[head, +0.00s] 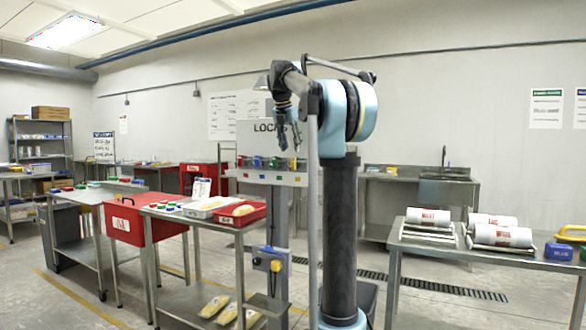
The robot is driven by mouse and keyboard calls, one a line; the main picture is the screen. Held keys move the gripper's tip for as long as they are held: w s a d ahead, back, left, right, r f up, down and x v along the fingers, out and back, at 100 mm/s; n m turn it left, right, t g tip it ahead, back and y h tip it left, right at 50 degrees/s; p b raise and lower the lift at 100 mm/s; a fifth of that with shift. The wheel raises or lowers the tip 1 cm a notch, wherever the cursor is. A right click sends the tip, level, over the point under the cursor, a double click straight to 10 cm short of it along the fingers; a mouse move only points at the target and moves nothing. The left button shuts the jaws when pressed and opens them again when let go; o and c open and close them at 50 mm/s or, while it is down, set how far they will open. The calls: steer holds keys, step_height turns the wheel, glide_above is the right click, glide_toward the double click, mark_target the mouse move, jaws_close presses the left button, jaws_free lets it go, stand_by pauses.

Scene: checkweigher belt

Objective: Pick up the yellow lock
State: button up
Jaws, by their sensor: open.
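A lock board (262,131) headed "LOCK" stands behind my arm, and part of its heading is hidden. A row of small coloured locks sits along its pale ledge (262,178). My gripper (290,146) hangs open and empty, fingers down, in front of the board's right part in the picture. It appears apart from the locks.
A steel table (190,219) at front left bears a white tray and a red tray (240,213). A red bin (125,222) stands left of it. A steel table (480,255) at right holds several white rolls and a blue box (558,251). Open floor lies between the tables.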

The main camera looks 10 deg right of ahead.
mark_target(295, 163)
steer(key=shift+x, duration=2.45)
steer(key=shift+d, duration=0.1)
jaws_close()
